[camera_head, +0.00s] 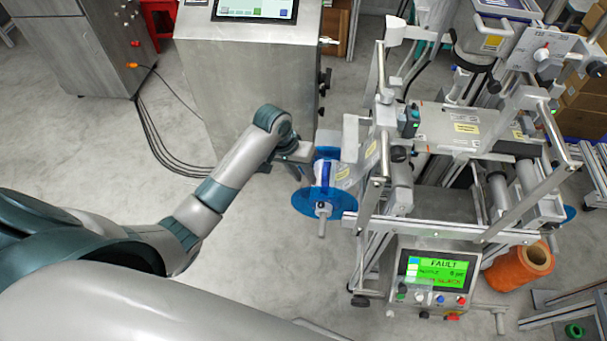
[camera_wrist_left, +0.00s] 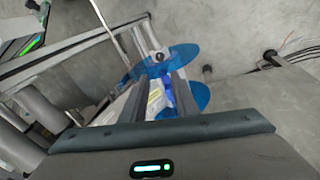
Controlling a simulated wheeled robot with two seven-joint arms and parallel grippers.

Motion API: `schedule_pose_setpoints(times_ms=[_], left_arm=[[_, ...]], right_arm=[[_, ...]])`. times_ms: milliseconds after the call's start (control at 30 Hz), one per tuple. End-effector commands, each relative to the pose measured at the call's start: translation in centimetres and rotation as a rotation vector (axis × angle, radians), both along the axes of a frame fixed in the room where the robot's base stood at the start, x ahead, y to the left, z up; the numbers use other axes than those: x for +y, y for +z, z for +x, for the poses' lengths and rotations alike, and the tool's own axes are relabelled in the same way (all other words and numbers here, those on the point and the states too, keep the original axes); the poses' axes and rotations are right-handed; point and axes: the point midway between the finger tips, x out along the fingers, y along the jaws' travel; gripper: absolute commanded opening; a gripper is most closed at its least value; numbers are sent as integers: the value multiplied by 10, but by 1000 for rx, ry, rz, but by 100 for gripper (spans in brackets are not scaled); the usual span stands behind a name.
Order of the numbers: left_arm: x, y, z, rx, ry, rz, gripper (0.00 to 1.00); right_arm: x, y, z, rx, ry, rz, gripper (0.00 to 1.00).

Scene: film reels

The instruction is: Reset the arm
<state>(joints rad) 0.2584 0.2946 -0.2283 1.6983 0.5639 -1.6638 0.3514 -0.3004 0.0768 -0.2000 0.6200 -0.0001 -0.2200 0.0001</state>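A film reel with blue round flanges (camera_head: 335,198) and a white film roll sits on a spindle at the left side of the labelling machine (camera_head: 465,130). My left gripper (camera_head: 302,156) is at the upper left of the reel, close to it. In the left wrist view its two dark fingers (camera_wrist_left: 160,82) are spread apart, with part of the blue flange (camera_wrist_left: 188,54) and film showing beyond and between them. Whether a finger touches the reel I cannot tell. My right gripper is not in view.
The machine's panel (camera_head: 436,277) shows a green screen reading FAULT. An orange roll (camera_head: 520,268) lies on the floor at the right. A steel cabinet (camera_head: 250,85) stands behind my left forearm, with black cables (camera_head: 160,140) on the floor. Floor below the arm is clear.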

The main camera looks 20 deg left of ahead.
Motion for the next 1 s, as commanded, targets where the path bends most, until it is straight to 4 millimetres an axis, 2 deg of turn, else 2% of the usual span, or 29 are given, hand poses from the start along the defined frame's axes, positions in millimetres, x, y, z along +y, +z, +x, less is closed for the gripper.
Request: schedule_pose_setpoints(times_ms=[433,567,667,767,867,1000], left_arm=[[0,0,0,0,0,0,28],[0,-9,-1,2,6,0,28],[2,-30,-5,5,19,4,28],[6,-65,-13,8,40,12,28],[12,-112,-27,8,63,31,28],[22,-188,-65,10,81,76,28]], right_arm=[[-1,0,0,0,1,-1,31],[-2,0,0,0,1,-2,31],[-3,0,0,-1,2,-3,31],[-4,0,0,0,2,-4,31],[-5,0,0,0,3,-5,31],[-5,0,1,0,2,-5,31]])
